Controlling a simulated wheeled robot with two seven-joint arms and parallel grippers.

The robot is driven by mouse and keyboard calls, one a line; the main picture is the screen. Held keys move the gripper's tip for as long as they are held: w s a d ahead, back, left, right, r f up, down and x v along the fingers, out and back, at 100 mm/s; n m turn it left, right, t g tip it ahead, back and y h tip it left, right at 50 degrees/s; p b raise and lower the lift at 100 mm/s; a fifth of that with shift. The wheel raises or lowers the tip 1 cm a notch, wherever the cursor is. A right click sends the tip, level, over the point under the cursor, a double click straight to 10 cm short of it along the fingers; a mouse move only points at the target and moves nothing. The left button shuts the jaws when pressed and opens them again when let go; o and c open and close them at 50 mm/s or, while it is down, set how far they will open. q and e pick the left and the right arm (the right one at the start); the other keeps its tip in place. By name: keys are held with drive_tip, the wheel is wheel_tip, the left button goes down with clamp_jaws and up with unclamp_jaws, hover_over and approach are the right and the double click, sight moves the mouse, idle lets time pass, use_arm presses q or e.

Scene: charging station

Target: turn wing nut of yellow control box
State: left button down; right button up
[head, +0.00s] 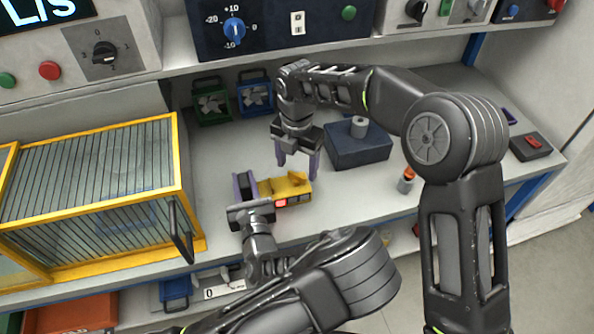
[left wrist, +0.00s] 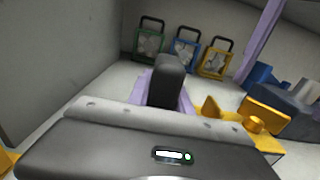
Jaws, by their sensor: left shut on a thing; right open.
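The yellow control box (head: 285,190) lies near the shelf's front edge, with a red patch on its front. Its yellow wing nut (head: 298,179) stands on top, and its raised parts also show in the left wrist view (left wrist: 263,112). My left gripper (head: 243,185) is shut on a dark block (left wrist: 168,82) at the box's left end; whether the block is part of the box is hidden. My right gripper (head: 297,166) is open, fingers down, just above and behind the wing nut. I cannot tell whether its fingers touch the nut.
A blue box (head: 345,158) with a grey cylinder stands right of the right gripper. Green (head: 210,107) and blue (head: 255,98) fan frames stand behind, with a yellow one (left wrist: 216,57). A yellow caged cabinet (head: 90,190) is at left.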

sight(297, 174)
drive_tip(key=shift+f, duration=1.6)
drive_tip(key=shift+c, duration=0.2)
drive_tip(key=c, duration=1.3)
drive_tip(key=shift+c, duration=0.2)
